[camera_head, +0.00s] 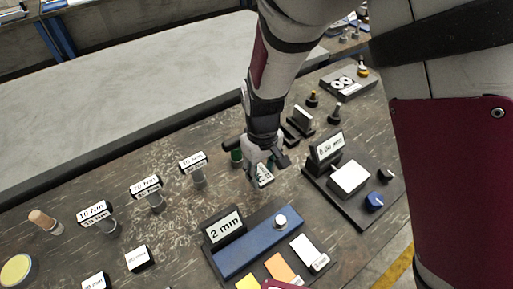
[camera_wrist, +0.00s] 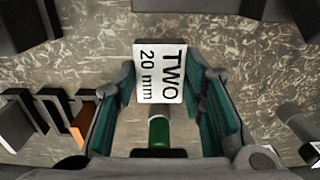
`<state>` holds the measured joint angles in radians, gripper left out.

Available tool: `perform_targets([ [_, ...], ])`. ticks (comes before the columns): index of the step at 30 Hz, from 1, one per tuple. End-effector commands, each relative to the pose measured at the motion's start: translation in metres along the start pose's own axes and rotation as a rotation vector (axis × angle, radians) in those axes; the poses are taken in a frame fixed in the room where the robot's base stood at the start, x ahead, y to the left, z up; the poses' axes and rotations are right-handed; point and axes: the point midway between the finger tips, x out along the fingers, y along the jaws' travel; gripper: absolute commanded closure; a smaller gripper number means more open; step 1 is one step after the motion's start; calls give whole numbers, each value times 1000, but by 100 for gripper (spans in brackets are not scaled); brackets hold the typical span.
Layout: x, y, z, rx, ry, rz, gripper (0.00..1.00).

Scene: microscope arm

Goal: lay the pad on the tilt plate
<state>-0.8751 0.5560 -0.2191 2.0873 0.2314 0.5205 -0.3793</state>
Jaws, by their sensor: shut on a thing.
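My gripper (camera_head: 262,168) is at the middle of the bench, shut on a small block with a white face. The wrist view shows this block (camera_wrist: 160,72) between the fingertips, marked "TWO 20 mm". Which thing is the pad is not clear. No part is plainly named as the tilt plate. A white square plate (camera_head: 349,177) sits on a black base with a "0.00 mm" sign.
A green cylinder (camera_head: 236,156) stands left of my gripper; a green cylinder also shows below the block in the wrist view (camera_wrist: 158,132). Several labelled posts (camera_head: 155,200) stand to the left. A blue knob (camera_head: 374,201) is at the right. Bare bench lies between posts and blue plate.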

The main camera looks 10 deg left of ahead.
Motion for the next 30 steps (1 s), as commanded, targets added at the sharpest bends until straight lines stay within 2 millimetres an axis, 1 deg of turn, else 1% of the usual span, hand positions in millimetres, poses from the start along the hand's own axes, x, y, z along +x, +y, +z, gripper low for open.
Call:
perform_targets([
  [1,11,0,1,1,-4,-1,100],
  [3,22,1,1,2,-4,0,100],
  [6,32,1,0,1,-1,0,100],
  [11,41,0,0,2,1,0,100],
  [18,70,1,0,3,-1,-1,100],
  [30,76,1,0,2,1,0,100],
])
